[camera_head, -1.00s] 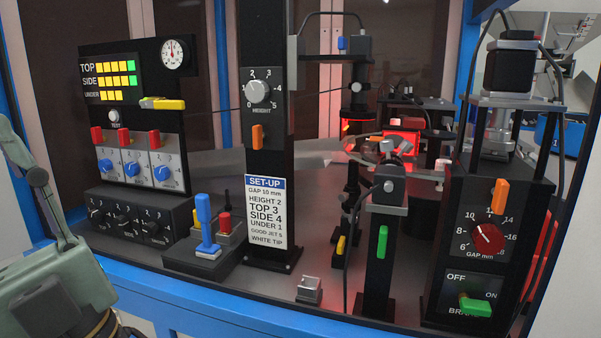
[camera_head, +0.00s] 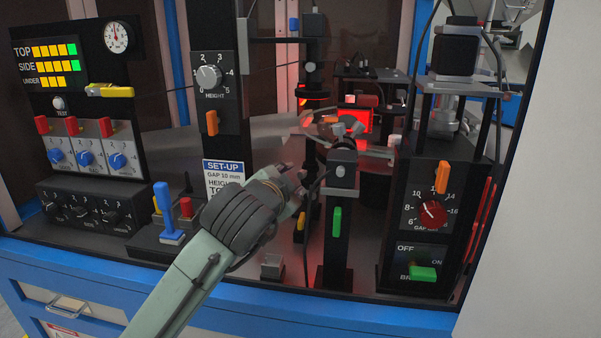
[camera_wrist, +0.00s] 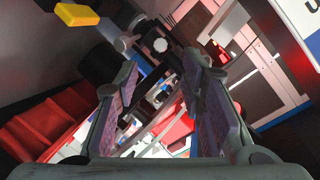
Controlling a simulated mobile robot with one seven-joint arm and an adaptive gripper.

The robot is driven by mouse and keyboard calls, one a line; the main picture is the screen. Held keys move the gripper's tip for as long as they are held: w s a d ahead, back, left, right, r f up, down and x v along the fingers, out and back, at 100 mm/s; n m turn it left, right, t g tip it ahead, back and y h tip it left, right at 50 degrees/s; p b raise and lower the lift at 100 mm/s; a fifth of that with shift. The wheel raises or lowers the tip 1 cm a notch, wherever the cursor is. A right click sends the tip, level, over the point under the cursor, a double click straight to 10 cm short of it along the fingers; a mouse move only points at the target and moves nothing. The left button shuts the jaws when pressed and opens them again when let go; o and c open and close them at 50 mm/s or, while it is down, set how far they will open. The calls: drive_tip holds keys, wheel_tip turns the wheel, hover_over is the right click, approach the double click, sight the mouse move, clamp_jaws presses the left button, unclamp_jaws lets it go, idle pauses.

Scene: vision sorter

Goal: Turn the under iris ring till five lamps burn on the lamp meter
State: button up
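The lamp meter (camera_head: 20,66) is at the upper left of the head view. Its UNDER row (camera_head: 53,81) shows three yellow lamps; the TOP and SIDE rows show several yellow lamps and a green one at the end. My gripper (camera_head: 292,183) reaches in front of the set-up card, toward the middle of the bench. In the wrist view its two fingers (camera_wrist: 160,78) stand apart with nothing clearly held between them. I cannot surely pick out the under iris ring; the gripper and the post with the green handle cover part of the space behind.
A post with a green handle (camera_head: 337,222) stands just right of my gripper. A blue lever (camera_head: 167,209) and a red-topped control (camera_head: 186,207) stand left of it. The gap dial (camera_head: 433,212) is farther right. A yellow block (camera_wrist: 77,14) shows in the wrist view.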

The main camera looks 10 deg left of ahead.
sight(302, 175)
drive_tip(key=p+x, duration=0.2)
drive_tip(key=x, duration=0.7)
drive_tip(key=shift+r, duration=0.1)
drive_tip(key=shift+c, duration=0.2)
clamp_jaws()
